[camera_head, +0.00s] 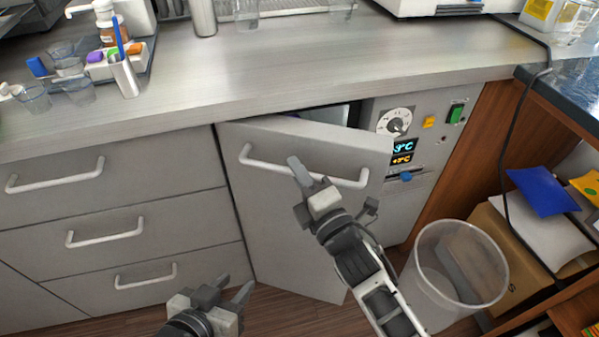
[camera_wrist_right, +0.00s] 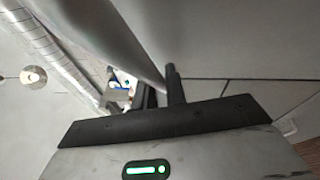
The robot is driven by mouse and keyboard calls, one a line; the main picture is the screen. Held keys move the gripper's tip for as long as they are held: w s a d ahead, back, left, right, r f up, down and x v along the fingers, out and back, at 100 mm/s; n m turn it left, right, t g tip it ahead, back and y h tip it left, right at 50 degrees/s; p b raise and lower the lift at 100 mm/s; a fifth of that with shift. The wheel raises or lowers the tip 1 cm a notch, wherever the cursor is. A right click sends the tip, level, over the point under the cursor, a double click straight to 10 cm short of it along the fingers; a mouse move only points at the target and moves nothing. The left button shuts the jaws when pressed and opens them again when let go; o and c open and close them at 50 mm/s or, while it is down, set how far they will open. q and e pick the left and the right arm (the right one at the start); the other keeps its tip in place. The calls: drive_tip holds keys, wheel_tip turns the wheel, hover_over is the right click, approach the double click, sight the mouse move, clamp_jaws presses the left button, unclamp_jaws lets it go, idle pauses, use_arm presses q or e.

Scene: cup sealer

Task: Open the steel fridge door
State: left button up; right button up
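The steel fridge door (camera_head: 300,220) stands ajar under the counter. Its free right edge is swung out from the cabinet, leaving a gap along the top. A light horizontal bar handle (camera_head: 340,181) runs along its upper front. In the right wrist view a dark finger (camera_wrist_right: 173,84) shows beside a grey bar-like shape. My left gripper (camera_head: 230,290) is low in front of the drawers, fingers apart, empty.
A control panel with a dial (camera_head: 395,122) is right of the door. A clear bin (camera_head: 460,275) stands on the floor at right, close to my right forearm. Drawers with handles (camera_head: 105,233) are at left. Cups and a caddy stand on the counter (camera_head: 260,65).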

drive_tip(key=o, duration=0.3)
drive_tip(key=shift+o, duration=0.2)
drive_tip(key=b+v, duration=0.1)
drive_tip(key=v, duration=1.5)
